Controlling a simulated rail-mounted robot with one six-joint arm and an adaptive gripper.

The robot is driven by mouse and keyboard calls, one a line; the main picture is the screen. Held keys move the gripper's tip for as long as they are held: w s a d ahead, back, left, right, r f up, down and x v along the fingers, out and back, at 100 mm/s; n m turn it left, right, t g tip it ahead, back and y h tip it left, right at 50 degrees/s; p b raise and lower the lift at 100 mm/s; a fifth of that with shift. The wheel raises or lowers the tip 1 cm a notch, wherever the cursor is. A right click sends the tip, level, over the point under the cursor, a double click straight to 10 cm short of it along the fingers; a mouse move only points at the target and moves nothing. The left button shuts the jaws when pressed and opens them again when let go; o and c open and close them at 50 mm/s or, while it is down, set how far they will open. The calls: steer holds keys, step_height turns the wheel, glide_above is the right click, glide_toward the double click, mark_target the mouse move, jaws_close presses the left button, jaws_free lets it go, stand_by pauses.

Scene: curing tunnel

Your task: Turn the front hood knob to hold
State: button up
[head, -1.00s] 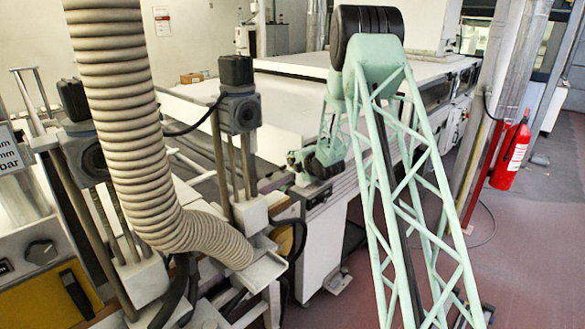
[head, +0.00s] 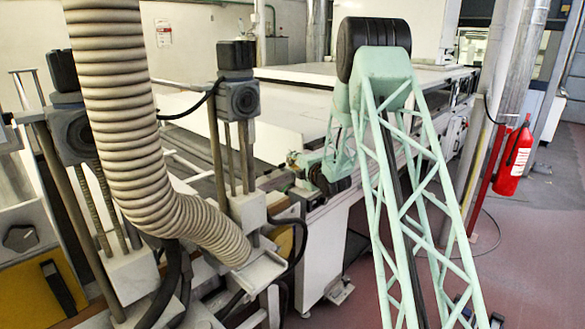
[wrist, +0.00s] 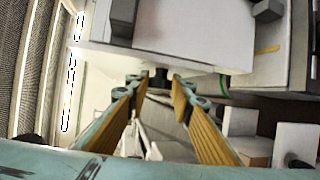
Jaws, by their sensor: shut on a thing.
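The front hood knob (wrist: 161,76) appears as a small dark piece on the front edge of a white panel in the wrist view. The two fingertips of my gripper (wrist: 160,89) sit on either side of it, so my gripper is shut on the knob. The fingers are green with orange-brown inner pads. In the head view my gripper (head: 296,162) is small and low at the near edge of the long white machine. The knob and its setting cannot be made out there.
A ribbed hose (head: 118,120) and posts with dark motor blocks (head: 240,98) stand left of my arm. The long white machine (head: 300,105) runs behind.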

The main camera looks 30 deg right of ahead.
steer(key=shift+f+m+t+b, duration=0.25)
steer(key=shift+t+b, duration=0.35)
steer(key=shift+b, duration=0.65)
steer(key=shift+f+m+t+b, duration=0.1)
steer(key=shift+m+t+b, duration=0.15)
steer(key=shift+t+b, duration=0.7)
steer(key=shift+m+t+b, duration=0.4)
steer(key=shift+t+b, duration=0.05)
steer(key=shift+b, duration=0.75)
steer(key=o, duration=0.9)
steer(key=shift+c, duration=0.2)
steer(key=shift+s, duration=0.15)
steer(key=s+f, duration=0.2)
steer(key=s, duration=0.9)
steer(key=shift+s+a, duration=0.2)
steer(key=shift+s, duration=0.1)
steer(key=shift+d, duration=0.1)
